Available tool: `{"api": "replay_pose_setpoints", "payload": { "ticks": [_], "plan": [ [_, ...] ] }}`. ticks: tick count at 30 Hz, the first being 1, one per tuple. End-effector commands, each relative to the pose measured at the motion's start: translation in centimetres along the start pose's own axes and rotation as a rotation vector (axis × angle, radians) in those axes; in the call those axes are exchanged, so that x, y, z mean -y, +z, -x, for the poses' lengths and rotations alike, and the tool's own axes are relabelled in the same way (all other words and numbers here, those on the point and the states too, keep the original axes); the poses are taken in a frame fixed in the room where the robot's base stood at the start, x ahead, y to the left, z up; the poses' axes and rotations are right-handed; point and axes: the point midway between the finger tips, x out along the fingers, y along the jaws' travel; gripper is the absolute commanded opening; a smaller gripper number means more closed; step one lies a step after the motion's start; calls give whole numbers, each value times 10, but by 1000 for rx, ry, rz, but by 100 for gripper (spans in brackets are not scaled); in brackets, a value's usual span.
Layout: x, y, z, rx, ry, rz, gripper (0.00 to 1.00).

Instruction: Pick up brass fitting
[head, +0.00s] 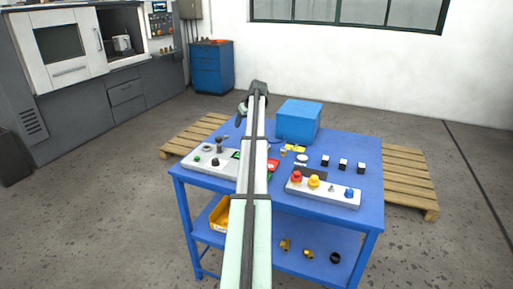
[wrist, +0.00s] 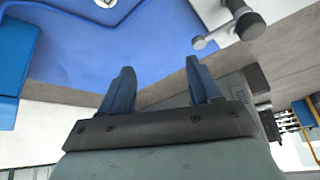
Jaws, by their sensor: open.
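Two small brass fittings, one at the left (head: 285,244) and one at the right (head: 309,253), sit on the lower shelf of the blue table in the head view. My gripper (head: 241,112) is at the far end of my arm, above the table's back left part, well away from and higher than the fittings. In the wrist view its two fingers (wrist: 159,80) are spread apart with nothing between them. No brass fitting shows in the wrist view. My arm hides a strip of the table and shelf in the head view.
The blue table (head: 225,178) carries a blue box (head: 298,121), a joystick panel (head: 207,161) and a button panel (head: 330,193). On the shelf are a yellow bin (head: 218,213) and a black ring (head: 335,257). The tabletop sits above the fittings.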

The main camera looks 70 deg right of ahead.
Motion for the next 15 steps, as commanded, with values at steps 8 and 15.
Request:
{"api": "replay_pose_setpoints", "payload": {
  "ticks": [8,15],
  "plan": [
    [-55,54,50,94,-64,235,63],
    [-61,63,50,107,-78,276,63]
  ]
}}
